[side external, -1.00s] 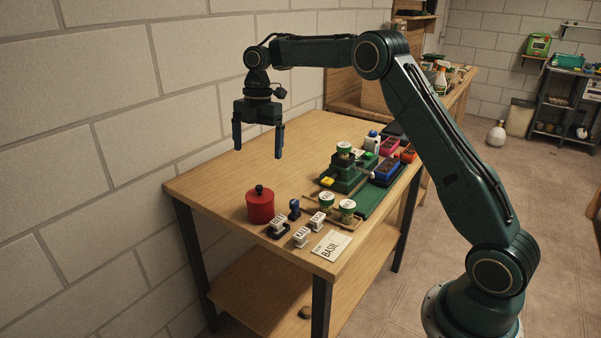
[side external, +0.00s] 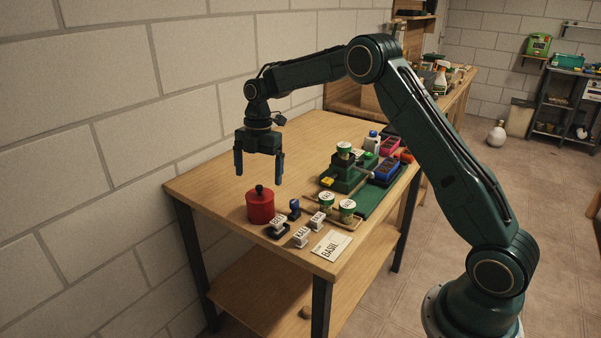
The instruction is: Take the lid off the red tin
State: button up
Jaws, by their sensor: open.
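The red tin (side external: 260,209) stands upright near the left front part of the wooden table. Its red lid (side external: 260,194) sits on top, with a dark round knob (side external: 259,188) in the middle. My gripper (side external: 258,180) points down above the tin, with its two fingers spread apart and nothing between them. The fingertips look close to the knob's height in the picture, but I cannot tell the exact gap in depth.
Stamp-like blocks with labels (side external: 301,236) and a BASIL card (side external: 331,245) lie right of the tin. A green stand (side external: 345,178) and coloured trays are farther back. The table's left back area is clear.

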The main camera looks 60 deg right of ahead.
aim_at(259, 186)
jog(key=shift+a+f, duration=0.1)
jog(key=shift+f, duration=2.45)
jog(key=shift+c, duration=0.3)
jog(key=c, duration=1)
